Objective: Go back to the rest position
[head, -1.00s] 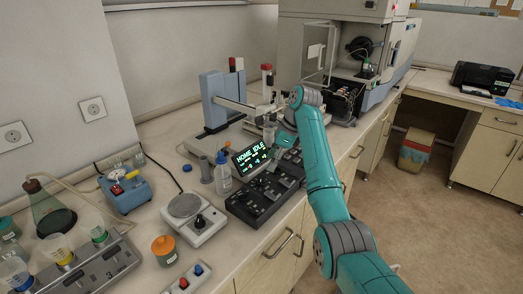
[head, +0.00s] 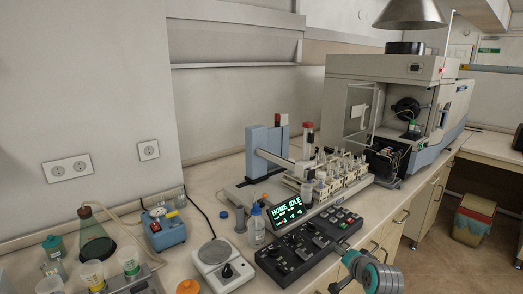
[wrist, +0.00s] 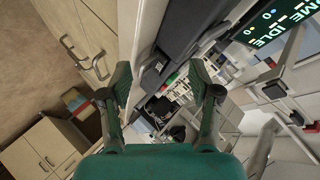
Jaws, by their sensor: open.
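My gripper (wrist: 163,88) shows in the wrist view with its two dark fingers spread apart and nothing between them. The control panel (head: 308,246) with knobs and a screen (head: 287,212) reading "HOME IDLE" lies on the bench, beside my arm. The screen also shows in the wrist view (wrist: 275,22) at the upper right.
The autosampler (head: 264,150) with its vial rack (head: 335,175) stands behind the panel. The spectrometer (head: 400,90) stands at the back right. A hotplate (head: 222,268), a squeeze bottle (head: 256,228) and a flask (head: 93,240) crowd the bench's left.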

